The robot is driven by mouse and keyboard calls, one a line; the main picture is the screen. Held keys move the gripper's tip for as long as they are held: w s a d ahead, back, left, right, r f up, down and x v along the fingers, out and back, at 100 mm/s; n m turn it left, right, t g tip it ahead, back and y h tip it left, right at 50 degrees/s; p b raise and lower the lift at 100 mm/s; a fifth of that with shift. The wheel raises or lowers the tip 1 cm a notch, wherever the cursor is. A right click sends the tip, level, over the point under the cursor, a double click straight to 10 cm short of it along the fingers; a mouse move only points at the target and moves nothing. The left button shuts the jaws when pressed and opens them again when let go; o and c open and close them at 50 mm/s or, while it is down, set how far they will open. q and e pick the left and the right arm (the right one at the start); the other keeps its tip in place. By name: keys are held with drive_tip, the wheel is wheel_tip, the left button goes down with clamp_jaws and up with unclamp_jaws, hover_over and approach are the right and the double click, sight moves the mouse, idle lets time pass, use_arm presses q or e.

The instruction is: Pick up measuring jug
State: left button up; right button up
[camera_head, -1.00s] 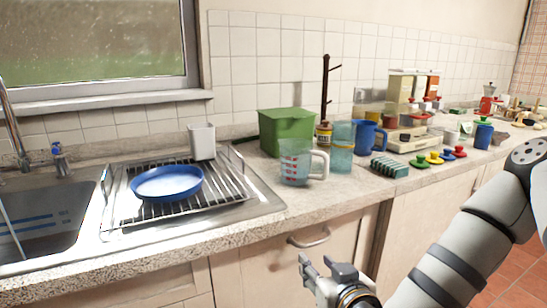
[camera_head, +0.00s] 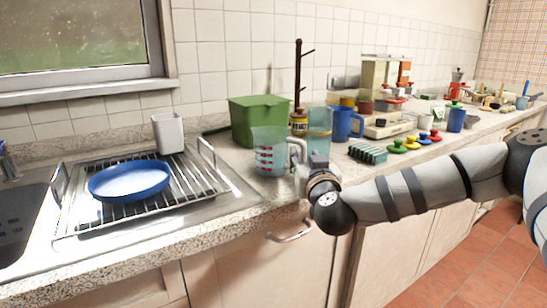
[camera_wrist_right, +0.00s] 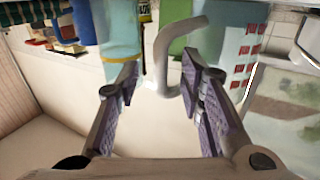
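The measuring jug (camera_head: 268,155) is clear with red markings and a white handle. It stands upright on the counter near its front edge, and it also shows in the right wrist view (camera_wrist_right: 240,52). My right gripper (camera_head: 303,168) is at the handle side of the jug. In the right wrist view my right gripper (camera_wrist_right: 160,68) is open, with the white handle between its spread fingers. Neither finger clearly touches the handle. In the head view the fingers are partly hidden by the wrist. My left gripper is not in view.
A green bin (camera_head: 258,120) stands behind the jug. A clear blue container (camera_head: 319,131) and a blue mug (camera_head: 345,123) are close on its right. A blue plate (camera_head: 130,181) lies on the drying rack to the left. A green ribbed block (camera_head: 367,153) is right of the gripper.

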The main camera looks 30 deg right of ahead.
drive_tip(key=shift+r, duration=0.15)
drive_tip(key=shift+c, duration=0.6)
clamp_jaws()
drive_tip(key=shift+r, duration=0.15)
